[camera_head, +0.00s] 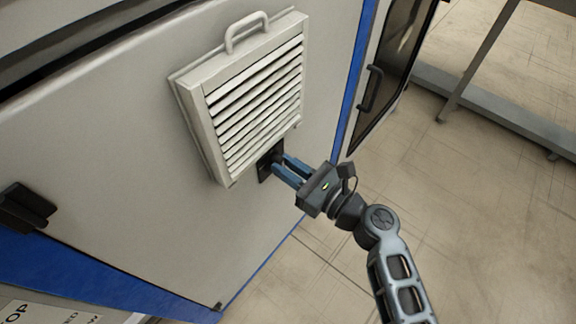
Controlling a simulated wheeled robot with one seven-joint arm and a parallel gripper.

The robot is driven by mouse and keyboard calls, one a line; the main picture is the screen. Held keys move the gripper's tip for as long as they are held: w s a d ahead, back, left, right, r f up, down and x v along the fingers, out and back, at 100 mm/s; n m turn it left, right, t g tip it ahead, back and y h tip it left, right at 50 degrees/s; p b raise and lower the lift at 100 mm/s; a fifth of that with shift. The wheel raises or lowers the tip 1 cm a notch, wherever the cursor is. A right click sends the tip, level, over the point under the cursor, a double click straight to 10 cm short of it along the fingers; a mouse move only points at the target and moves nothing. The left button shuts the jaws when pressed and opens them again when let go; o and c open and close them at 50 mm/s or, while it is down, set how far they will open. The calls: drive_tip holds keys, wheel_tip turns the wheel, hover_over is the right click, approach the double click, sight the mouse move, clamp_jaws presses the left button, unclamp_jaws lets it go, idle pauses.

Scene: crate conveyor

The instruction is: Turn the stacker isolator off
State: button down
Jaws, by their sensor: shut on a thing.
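The isolator (263,171) shows as a small dark plate on the pale cabinet face, just below the lower right corner of a louvred vent cover. My gripper (280,166) is at it, reaching in from the right. Its two blue fingers are shut on the isolator's dark handle, which is mostly hidden between the fingertips. I cannot tell which way the handle is turned.
The louvred cover (196,110) with a top handle (246,30) stands out from the cabinet (110,150) close above my fingers. A dark latch (27,207) is at the left. A dark door with a handle (371,88) is at the right. Open floor (480,230) lies right.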

drive_tip(key=shift+n, duration=0.3)
drive_tip(key=shift+s+a+f+n+b, duration=0.2)
drive_tip(key=shift+f+n+b, duration=0.1)
drive_tip(key=shift+n+b, duration=2.3)
drive_tip(key=shift+s+a+f+n+b, duration=0.15)
drive_tip(key=shift+s+f+n+b, duration=0.15)
drive_tip(key=shift+n+b, duration=2.35)
drive_tip(key=shift+s+a+f+n+b, duration=0.25)
drive_tip(key=shift+n+b, duration=1.55)
drive_tip(key=shift+n, duration=1.55)
drive_tip(key=shift+w, duration=0.1)
drive_tip(key=c, duration=1)
unclamp_jaws()
drive_tip(key=shift+d, duration=0.1)
